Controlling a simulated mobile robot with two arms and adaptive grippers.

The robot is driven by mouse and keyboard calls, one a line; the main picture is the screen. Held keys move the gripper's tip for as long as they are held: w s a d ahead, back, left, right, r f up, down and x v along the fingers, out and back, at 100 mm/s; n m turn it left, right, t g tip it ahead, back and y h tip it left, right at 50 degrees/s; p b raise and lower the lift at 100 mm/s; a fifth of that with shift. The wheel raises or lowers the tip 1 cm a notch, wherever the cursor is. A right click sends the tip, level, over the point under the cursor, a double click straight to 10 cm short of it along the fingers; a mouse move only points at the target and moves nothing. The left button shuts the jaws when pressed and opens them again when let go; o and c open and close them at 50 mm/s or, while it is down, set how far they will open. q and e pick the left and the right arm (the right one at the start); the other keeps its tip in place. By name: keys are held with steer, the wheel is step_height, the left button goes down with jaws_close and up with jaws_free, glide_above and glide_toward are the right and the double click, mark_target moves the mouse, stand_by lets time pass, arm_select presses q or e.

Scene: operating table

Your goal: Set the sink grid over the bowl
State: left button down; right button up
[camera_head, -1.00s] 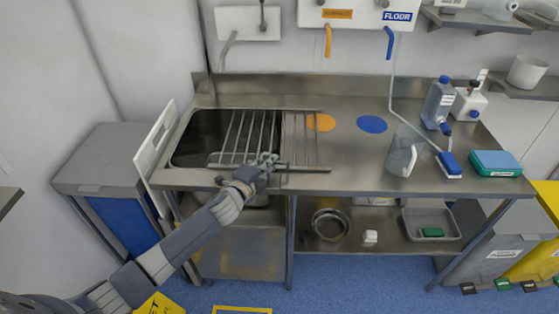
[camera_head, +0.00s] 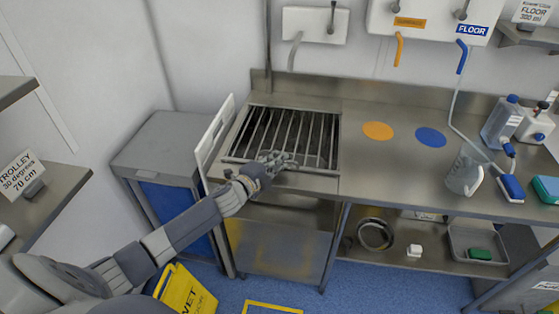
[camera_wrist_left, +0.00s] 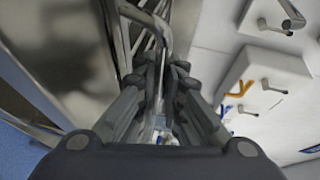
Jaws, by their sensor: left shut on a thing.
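The sink grid (camera_head: 312,140) is a set of parallel metal bars in a frame. In the head view it lies across the dark sink bowl (camera_head: 262,128) at the left end of the steel counter. Its bars span most or all of the opening; whether it rests on the rim I cannot tell. My left gripper (camera_head: 273,164) is at the grid's front edge, shut on its front bar. In the left wrist view my left gripper (camera_wrist_left: 163,75) has its fingers closed around a metal bar of the grid (camera_wrist_left: 150,22). My right gripper is not in view.
An orange disc (camera_head: 378,131) and a blue disc (camera_head: 430,137) mark the counter right of the bowl. A clear jug (camera_head: 465,172) and bottles (camera_head: 503,122) stand further right. A white panel (camera_head: 215,140) stands upright at the counter's left end. The counter between is clear.

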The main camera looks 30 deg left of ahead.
arm_select(q)
steer(key=shift+a+f, duration=0.1)
steer(key=shift+a, duration=0.1)
steer(key=c, duration=2)
jaws_free()
steer(key=shift+o, duration=0.2)
steer(key=shift+s+a, duration=0.15)
steer(key=shift+a, duration=0.05)
steer(key=shift+s+d, duration=0.1)
steer(key=shift+s, duration=0.05)
steer(key=v, duration=1.1)
steer(key=shift+s, duration=0.35)
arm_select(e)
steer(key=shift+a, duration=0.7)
